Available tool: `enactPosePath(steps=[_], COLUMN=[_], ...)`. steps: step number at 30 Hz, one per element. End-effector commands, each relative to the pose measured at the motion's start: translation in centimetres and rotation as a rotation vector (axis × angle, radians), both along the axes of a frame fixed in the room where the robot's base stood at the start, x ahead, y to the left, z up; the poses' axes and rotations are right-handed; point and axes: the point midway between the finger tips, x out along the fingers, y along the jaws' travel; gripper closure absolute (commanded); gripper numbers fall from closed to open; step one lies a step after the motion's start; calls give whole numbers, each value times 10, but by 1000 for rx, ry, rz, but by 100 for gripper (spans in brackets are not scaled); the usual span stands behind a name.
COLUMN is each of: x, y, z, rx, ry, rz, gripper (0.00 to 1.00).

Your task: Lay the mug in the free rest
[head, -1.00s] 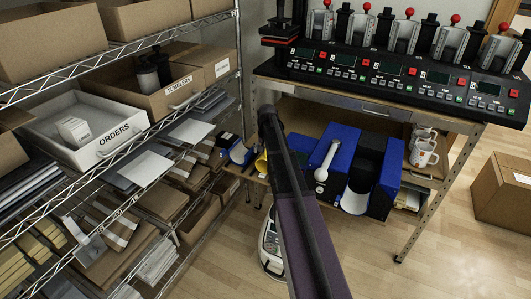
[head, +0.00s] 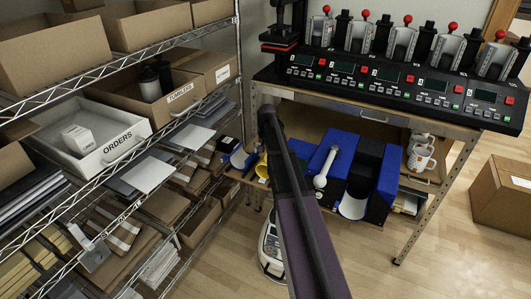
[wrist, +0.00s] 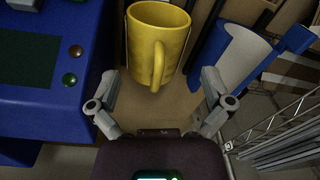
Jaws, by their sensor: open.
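The yellow mug (wrist: 158,38) stands upright on a brown shelf, its handle facing me in the wrist view. In the head view a sliver of the mug (head: 262,166) shows left of my arm. My gripper (wrist: 160,80) is open, its fingers spread to either side just short of the mug and its handle, apart from it. In the head view my arm hides the gripper. A blue cradle with a pale curved face (wrist: 240,58) is right of the mug; it shows in the head view too (head: 240,156). I cannot tell whether this is the free rest.
A blue press (wrist: 40,95) with a dark screen and buttons is close on the left. Blue units (head: 330,155) and white mugs (head: 421,155) sit under the bench (head: 365,108). A wire rack (head: 185,120) stands at left. A cardboard box (head: 505,193) is on the floor at right.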

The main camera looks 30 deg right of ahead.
Motion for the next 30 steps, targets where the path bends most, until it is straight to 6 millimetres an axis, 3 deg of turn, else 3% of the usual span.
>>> enactPosePath(steps=[30], x=[0], y=[0], z=[38], rx=[0], ry=[0], rz=[0], gripper=[0])
